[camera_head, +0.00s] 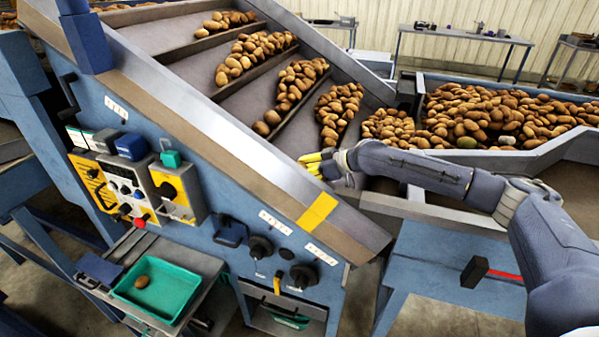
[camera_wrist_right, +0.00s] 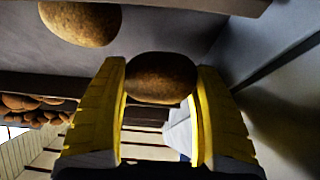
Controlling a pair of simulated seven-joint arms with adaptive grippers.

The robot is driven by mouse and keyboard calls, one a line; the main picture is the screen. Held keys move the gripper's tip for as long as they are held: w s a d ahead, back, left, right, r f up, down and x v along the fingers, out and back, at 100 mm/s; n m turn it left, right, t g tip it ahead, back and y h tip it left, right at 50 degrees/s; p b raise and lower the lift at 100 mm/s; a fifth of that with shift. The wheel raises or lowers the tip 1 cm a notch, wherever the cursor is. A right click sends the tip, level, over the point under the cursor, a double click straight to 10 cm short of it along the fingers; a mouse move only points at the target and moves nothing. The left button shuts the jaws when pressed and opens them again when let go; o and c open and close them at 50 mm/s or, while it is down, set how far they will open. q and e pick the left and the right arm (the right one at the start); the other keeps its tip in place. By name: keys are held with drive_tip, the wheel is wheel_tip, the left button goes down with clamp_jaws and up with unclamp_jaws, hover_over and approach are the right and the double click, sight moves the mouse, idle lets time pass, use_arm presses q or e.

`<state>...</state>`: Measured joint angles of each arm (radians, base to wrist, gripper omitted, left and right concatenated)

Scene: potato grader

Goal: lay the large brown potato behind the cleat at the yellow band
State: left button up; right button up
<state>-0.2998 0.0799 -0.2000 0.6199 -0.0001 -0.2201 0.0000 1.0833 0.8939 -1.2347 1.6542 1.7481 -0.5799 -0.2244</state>
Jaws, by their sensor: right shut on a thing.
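My right gripper (camera_head: 306,163) has yellow fingers and is over the lower end of the sloping belt, close to its near side wall. It is shut on a brown potato (camera_wrist_right: 161,78), which sits between the fingertips in the right wrist view; in the head view the fingers hide it. The yellow band (camera_head: 318,212) is painted on the near side rail, just below and in front of the gripper. Cleats (camera_head: 201,45) cross the grey belt. Another potato (camera_wrist_right: 80,22) lies apart from the held one in the wrist view. My left gripper is not in view.
Potatoes lie in rows behind the cleats, mostly towards the belt's far side. A hopper heaped with potatoes (camera_head: 505,113) stands at the right. A green tray (camera_head: 183,291) with one potato (camera_head: 142,282) is at the lower left. Control boxes (camera_head: 127,190) hang on the frame.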

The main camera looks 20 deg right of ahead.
drive_tip(key=o, duration=1.3)
drive_tip(key=shift+o, duration=0.2)
drive_tip(key=shift+f, duration=0.1)
drive_tip(key=shift+s, duration=0.1)
